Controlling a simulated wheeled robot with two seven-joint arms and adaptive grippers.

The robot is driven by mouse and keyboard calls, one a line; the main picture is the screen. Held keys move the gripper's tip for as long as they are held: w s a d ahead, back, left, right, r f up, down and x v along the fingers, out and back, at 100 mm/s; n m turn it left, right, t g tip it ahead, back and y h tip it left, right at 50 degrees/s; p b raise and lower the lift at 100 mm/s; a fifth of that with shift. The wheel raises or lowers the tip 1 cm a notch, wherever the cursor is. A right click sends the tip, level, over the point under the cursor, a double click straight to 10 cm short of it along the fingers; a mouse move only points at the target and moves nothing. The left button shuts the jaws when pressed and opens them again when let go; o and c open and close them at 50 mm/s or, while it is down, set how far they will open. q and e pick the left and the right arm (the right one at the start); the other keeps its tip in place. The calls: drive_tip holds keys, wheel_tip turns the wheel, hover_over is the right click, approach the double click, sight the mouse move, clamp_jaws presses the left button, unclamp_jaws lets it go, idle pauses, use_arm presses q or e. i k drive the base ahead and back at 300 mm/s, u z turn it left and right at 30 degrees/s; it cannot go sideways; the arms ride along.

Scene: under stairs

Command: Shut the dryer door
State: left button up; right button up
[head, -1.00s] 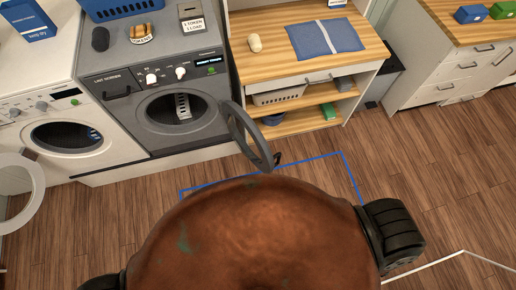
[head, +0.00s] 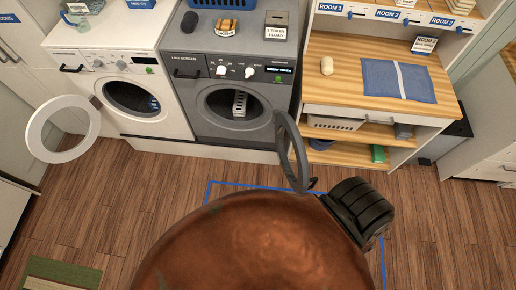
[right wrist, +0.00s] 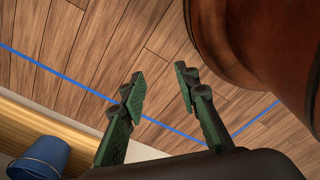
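The dryer is the grey machine (head: 205,75) in the middle of the head view, marked with a lint screen label. Its round door (head: 289,150) stands open, hinged on the right and swung out toward me, with a dark latch piece at its lower end. The drum opening is uncovered and a light perforated strip (head: 240,103) shows inside. In the right wrist view my right gripper (right wrist: 160,92) is open and empty, its green-padded fingers apart above the wooden floor. The dryer door is not in that view. My left gripper is not in view.
A white washer (head: 115,50) stands left of the dryer with its round door (head: 62,130) open. A wooden-topped shelf unit (head: 335,95) stands right of the dryer. Blue tape (head: 240,185) marks the floor in front. A blue bucket (right wrist: 40,158) shows in the right wrist view.

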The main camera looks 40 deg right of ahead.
sight(280, 119)
drive_tip(key=u, duration=1.75)
drive_tip(key=k, duration=2.3)
drive_tip(key=z, duration=1.7)
drive_tip(key=i, duration=1)
drive_tip(key=u, duration=0.1)
